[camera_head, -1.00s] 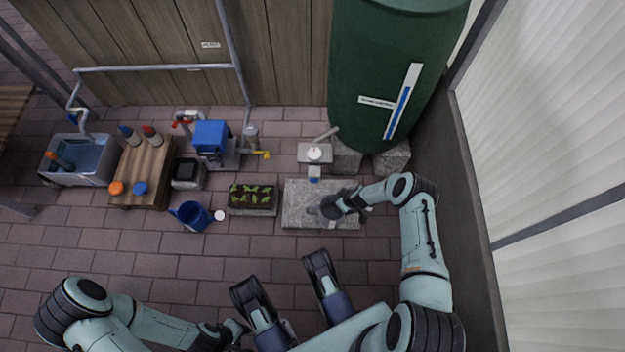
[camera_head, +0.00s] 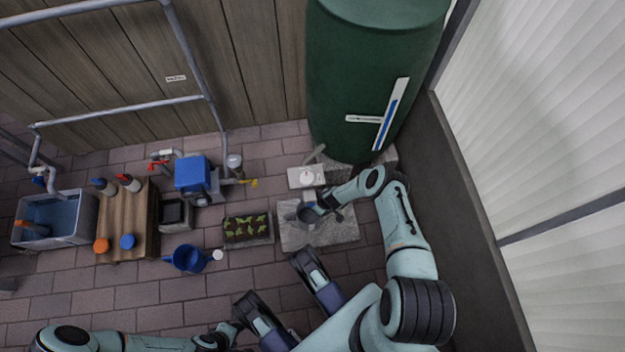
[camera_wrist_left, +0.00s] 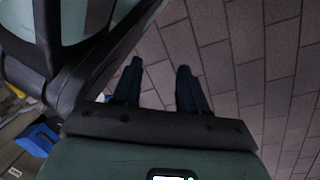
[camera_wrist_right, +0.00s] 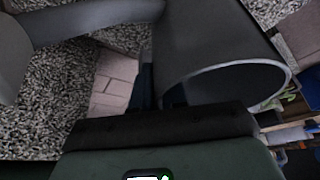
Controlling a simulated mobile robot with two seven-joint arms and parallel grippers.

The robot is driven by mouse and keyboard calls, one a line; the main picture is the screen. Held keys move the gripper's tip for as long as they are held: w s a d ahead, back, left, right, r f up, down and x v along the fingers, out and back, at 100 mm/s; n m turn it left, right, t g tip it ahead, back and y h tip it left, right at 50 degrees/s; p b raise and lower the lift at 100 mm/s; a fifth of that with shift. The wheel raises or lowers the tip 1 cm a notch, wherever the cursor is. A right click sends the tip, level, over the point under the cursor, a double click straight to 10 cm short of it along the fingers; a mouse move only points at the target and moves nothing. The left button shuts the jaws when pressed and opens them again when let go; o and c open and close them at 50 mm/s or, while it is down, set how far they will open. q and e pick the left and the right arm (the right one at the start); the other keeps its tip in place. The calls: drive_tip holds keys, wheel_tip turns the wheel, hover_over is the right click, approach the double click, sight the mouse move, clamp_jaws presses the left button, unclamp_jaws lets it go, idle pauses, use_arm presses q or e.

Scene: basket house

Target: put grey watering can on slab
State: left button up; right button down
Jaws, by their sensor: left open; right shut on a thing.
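The grey watering can (camera_head: 307,216) is at the upper middle of the granite slab (camera_head: 342,233) in the head view. My right gripper (camera_head: 326,208) is shut on it at its right side. In the right wrist view the can's round opening and dark body (camera_wrist_right: 215,55) fill the upper right, and a grey part of it (camera_wrist_right: 70,22) crosses the upper left. The speckled slab (camera_wrist_right: 45,85) lies below it there. I cannot tell whether the can touches the slab. My left gripper (camera_wrist_left: 160,88) is open and empty over bare paving, low in the head view (camera_head: 236,328).
A tap block (camera_head: 306,177) and the green water barrel (camera_head: 370,80) stand behind the slab. A seedling tray (camera_head: 247,229) is just left of it, with a blue watering can (camera_head: 188,259) farther left. A wall bounds the right side. Paving in front is partly clear.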

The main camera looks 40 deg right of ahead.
drive_tip(key=shift+d+f, duration=0.15)
drive_tip(key=shift+f, duration=0.6)
use_arm(q)
drive_tip(key=shift+s+d+f, duration=0.2)
drive_tip(key=shift+s+f, duration=0.15)
drive_tip(key=shift+s, duration=0.35)
use_arm(e)
drive_tip(key=shift+r, duration=0.1)
drive_tip(key=c, duration=1.2)
unclamp_jaws()
use_arm(q)
drive_tip(key=shift+s+f+g, duration=0.1)
drive_tip(key=shift+g, duration=0.2)
use_arm(e)
drive_tip(key=shift+o, duration=0.2)
